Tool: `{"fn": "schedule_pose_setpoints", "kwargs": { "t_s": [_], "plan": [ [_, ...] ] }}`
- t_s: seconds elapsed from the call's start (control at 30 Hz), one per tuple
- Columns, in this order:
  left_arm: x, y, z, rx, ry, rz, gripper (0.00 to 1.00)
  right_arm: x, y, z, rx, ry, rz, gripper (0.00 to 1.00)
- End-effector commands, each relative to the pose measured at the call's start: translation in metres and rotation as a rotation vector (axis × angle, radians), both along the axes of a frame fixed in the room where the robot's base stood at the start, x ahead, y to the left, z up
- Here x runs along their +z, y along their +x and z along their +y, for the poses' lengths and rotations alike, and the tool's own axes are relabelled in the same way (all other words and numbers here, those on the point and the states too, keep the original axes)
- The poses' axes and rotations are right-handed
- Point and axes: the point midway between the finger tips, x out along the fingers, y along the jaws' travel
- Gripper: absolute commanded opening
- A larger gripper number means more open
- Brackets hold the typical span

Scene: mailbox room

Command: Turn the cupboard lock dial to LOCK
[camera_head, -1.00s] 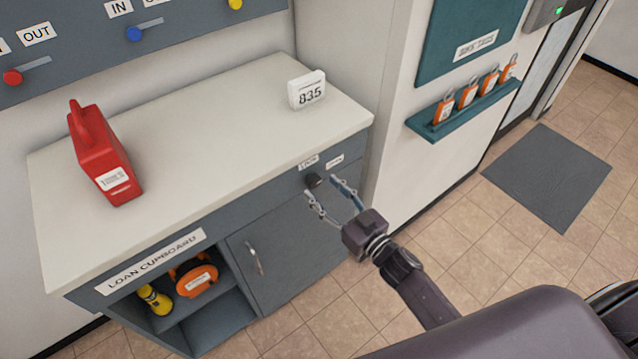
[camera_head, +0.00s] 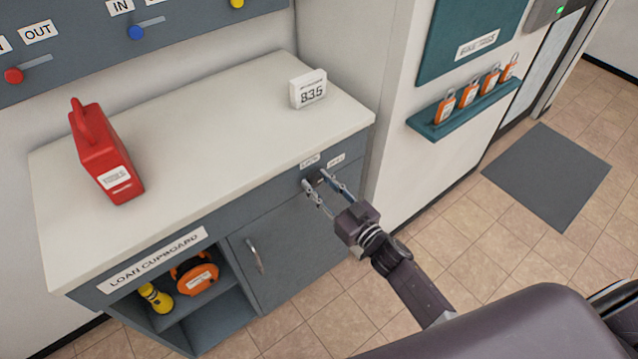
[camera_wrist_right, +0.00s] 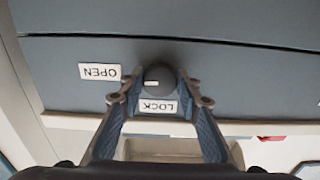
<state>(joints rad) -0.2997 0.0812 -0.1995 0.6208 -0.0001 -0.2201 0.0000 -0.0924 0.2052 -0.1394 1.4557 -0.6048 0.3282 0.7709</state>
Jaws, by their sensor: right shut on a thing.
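The dark round lock dial (camera_head: 319,178) is on the upper front of the grey loan cupboard (camera_head: 215,232), near its right end. My right gripper (camera_head: 314,183) is shut on the dial, a finger on each side. In the right wrist view, the dial (camera_wrist_right: 159,78) sits between the fingertips (camera_wrist_right: 155,92). The LOCK label (camera_wrist_right: 158,105) is directly below the dial there; both labels appear upside down. My left gripper is not in view.
On the worktop (camera_head: 215,140) stand a red can-like container (camera_head: 105,155) and a white 835 display (camera_head: 308,90). The cupboard door (camera_head: 285,240) has a metal handle. Orange padlocks (camera_head: 468,93) stand on a teal shelf (camera_head: 465,110) at right. Floor right of the cupboard is clear.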

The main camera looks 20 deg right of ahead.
Motion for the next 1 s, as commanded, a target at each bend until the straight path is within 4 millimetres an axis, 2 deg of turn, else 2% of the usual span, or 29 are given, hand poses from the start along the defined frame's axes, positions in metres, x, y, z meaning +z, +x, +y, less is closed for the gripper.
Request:
{"fn": "schedule_pose_setpoints", "kwargs": {
  "t_s": [0.37,1.0],
  "plan": [
    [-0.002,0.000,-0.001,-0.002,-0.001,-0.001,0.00,-0.001,0.000,0.000,0.001,-0.105,-0.038,0.07],
    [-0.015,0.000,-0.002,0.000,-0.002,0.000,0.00,-0.002,-0.001,0.000,0.001,-0.648,-0.234,0.07]
  ]
}}
